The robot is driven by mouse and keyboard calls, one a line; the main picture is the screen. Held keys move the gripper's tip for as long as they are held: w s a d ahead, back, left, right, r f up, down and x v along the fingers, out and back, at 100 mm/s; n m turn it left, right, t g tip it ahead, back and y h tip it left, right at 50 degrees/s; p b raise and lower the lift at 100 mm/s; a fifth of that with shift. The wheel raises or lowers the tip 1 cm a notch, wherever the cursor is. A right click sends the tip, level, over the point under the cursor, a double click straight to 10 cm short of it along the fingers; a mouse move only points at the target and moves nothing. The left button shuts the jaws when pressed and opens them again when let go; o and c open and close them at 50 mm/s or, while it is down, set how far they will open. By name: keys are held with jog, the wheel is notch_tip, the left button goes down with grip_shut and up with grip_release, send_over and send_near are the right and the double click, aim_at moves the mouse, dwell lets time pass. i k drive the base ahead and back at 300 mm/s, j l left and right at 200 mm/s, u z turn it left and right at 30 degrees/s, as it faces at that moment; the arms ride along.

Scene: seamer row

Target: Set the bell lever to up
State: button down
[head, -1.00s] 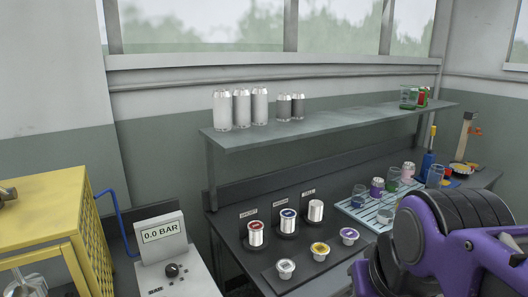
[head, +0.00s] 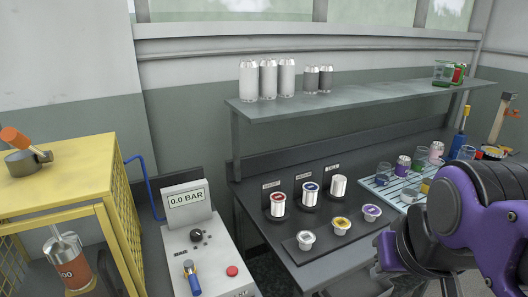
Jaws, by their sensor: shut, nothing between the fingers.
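Two levers show in the head view. One has an orange handle (head: 14,139) on a round grey metal base on top of the yellow cage (head: 75,172); its handle slants up to the left. The other has a blue handle (head: 193,284) with a metal and tan base on the white control box (head: 215,262), its handle pointing toward the front. I cannot read a label telling which is the bell lever. My purple and dark arm is at the right, over the bench, well away from both levers. I cannot make out my gripper's fingers in this view.
The box has a 0.0 BAR display (head: 186,198), a black knob (head: 196,235) and a red button (head: 232,270). A blue hose (head: 145,180) runs beside the cage, which holds a can (head: 68,262). The dark bench (head: 325,260) bears cans, cups and a rack; a shelf (head: 360,95) hangs above.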

aim_at(11, 135)
jog(key=u, duration=2.05)
jog(key=j+z, duration=0.15)
jog(key=j, duration=0.4)
jog(key=k+j+z, duration=0.15)
jog(key=j, duration=0.4)
jog(key=j+z, duration=0.15)
jog(key=j, duration=0.45)
